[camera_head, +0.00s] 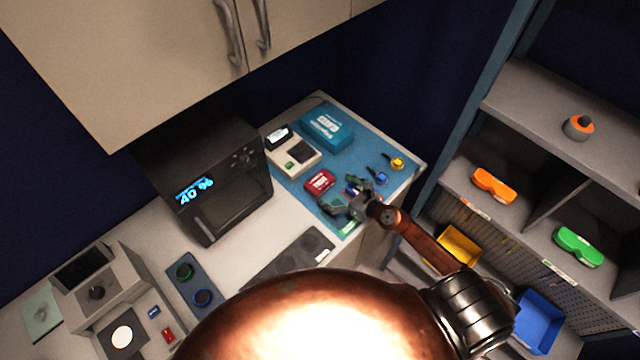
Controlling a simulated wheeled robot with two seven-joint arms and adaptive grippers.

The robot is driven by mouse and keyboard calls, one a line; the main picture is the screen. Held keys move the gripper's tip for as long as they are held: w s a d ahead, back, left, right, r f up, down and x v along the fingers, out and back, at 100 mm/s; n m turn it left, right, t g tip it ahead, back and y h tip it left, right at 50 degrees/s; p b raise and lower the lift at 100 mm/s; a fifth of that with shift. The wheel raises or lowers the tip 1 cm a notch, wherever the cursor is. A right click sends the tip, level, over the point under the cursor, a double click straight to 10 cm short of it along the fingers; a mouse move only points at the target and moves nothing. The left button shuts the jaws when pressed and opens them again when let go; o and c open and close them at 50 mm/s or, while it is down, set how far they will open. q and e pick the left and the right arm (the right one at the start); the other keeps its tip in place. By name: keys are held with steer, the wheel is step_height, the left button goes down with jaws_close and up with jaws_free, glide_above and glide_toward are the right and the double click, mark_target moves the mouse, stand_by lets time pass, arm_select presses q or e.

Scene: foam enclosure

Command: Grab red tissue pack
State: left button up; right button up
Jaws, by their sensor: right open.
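The red tissue pack (319,181) lies on the blue mat (372,140) at the right end of the counter. It is a small red block with a pale marking on top. My right gripper (338,201) is over the front part of the mat, just right of and nearer than the red pack. Its fingers are open and apart from the pack. A small blue and red item (352,189) shows partly behind the fingers. My left gripper is not in view.
A teal box (326,127) and a white device (292,153) stand behind the pack. Yellow (397,163) and blue (381,178) small items lie right. A black oven-like appliance (205,180) stands left. Cabinets (120,60) hang above; a shelf unit (545,110) is right.

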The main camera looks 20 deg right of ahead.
mark_target(320, 181)
steer(key=x, duration=0.7)
steer(key=shift+w+a, duration=0.3)
steer(key=shift+s, duration=0.1)
steer(key=shift+c, duration=0.2)
steer(key=c, duration=1.1)
steer(key=shift+c, duration=0.3)
steer(key=shift+r, duration=0.1)
